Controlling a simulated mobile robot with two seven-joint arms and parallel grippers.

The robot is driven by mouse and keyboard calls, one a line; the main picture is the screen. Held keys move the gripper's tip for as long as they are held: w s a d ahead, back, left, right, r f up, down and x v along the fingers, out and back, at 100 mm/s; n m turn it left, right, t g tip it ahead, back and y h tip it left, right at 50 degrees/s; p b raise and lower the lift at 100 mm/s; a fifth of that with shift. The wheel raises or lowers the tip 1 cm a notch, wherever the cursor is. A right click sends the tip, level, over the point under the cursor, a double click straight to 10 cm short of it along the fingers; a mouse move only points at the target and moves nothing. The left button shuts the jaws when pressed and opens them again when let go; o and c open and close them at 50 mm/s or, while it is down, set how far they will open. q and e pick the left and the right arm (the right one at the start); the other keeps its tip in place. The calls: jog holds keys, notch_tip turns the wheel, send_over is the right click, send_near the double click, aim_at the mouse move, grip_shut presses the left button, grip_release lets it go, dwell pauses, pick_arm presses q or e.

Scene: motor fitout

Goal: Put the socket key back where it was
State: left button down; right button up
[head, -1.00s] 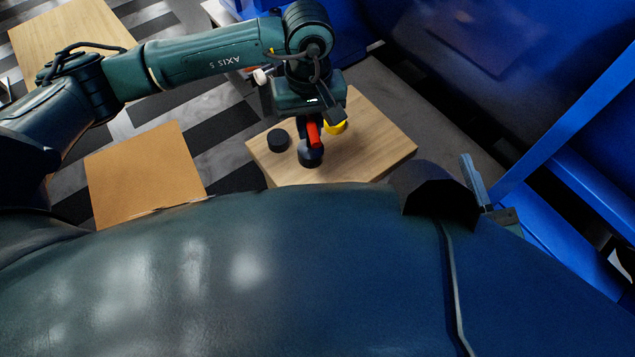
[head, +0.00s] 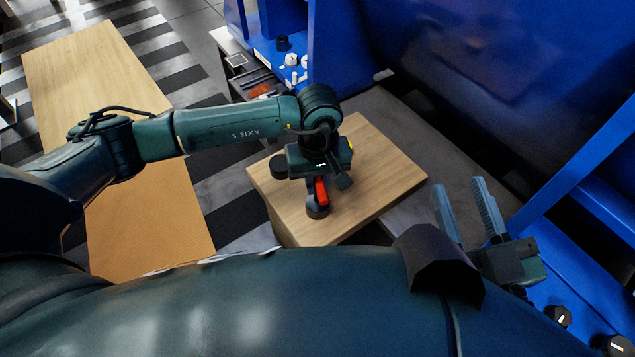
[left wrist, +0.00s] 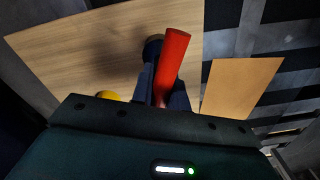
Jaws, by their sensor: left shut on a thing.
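The socket key is red where it shows (head: 322,190); its red handle also shows in the left wrist view (left wrist: 173,60). My left gripper (head: 316,186) is shut on it, above a small wooden table (head: 385,180). A dark round piece (head: 317,208) is directly below the key; I cannot tell whether they touch. That dark piece is partly hidden behind the fingers in the left wrist view (left wrist: 152,47). My right gripper (head: 461,190) is open and empty at the right, away from the table.
Another black round piece (head: 278,166) stands on the table, left of my left gripper. A yellow piece (left wrist: 110,96) is mostly hidden by the gripper. A brown board (head: 150,225) lies to the left. Blue framework (head: 590,150) stands at the right and back.

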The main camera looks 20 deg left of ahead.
pick_arm(q)
jog(key=shift+r, duration=0.15)
jog(key=shift+f, duration=0.2)
jog(key=c, duration=1.8)
grip_release()
jog(key=o, duration=0.4)
jog(key=shift+o, duration=0.2)
pick_arm(e)
jog(key=shift+r, duration=0.25)
pick_arm(q)
jog(key=shift+r, duration=0.1)
jog(key=shift+r, duration=0.3)
notch_tip(320, 180, up, 12)
jog(key=p, duration=0.4)
jog(key=shift+f, duration=0.25)
pick_arm(e)
jog(key=shift+d+f+n+h, duration=0.2)
jog(key=shift+d+n+h, duration=0.2)
jog(key=shift+d, duration=0.05)
